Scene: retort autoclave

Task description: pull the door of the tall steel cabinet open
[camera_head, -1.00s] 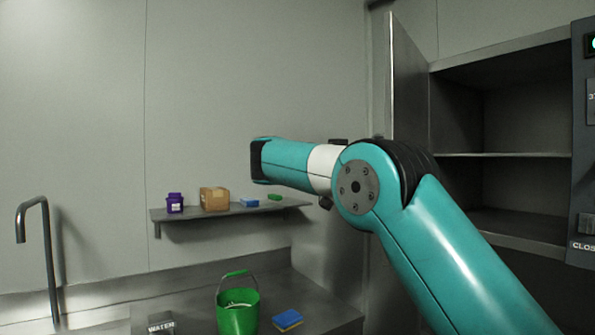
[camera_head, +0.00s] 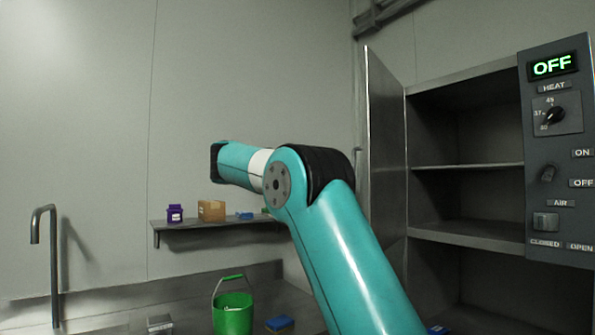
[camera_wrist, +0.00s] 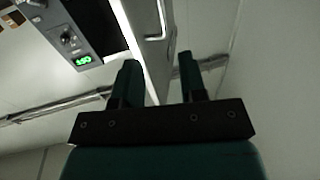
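The tall steel cabinet (camera_head: 465,238) stands at the right in the head view, its shelves exposed. Its door (camera_head: 385,150) stands swung open at the cabinet's left edge. A bar handle (camera_head: 357,170) shows on the door's outer side. In the wrist view the door (camera_wrist: 150,50) and its handle (camera_wrist: 162,18) appear upside down beyond the fingers. My gripper (camera_wrist: 158,64) is open, with nothing between its fingers, and appears apart from the handle. In the head view the fingers cannot be made out.
A control panel (camera_head: 558,150) reading OFF is on the cabinet's right. A wall shelf (camera_head: 215,224) holds a purple container (camera_head: 174,213) and a brown box (camera_head: 211,210). Below are a green bucket (camera_head: 233,313), a blue sponge (camera_head: 280,323) and a tap (camera_head: 50,250).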

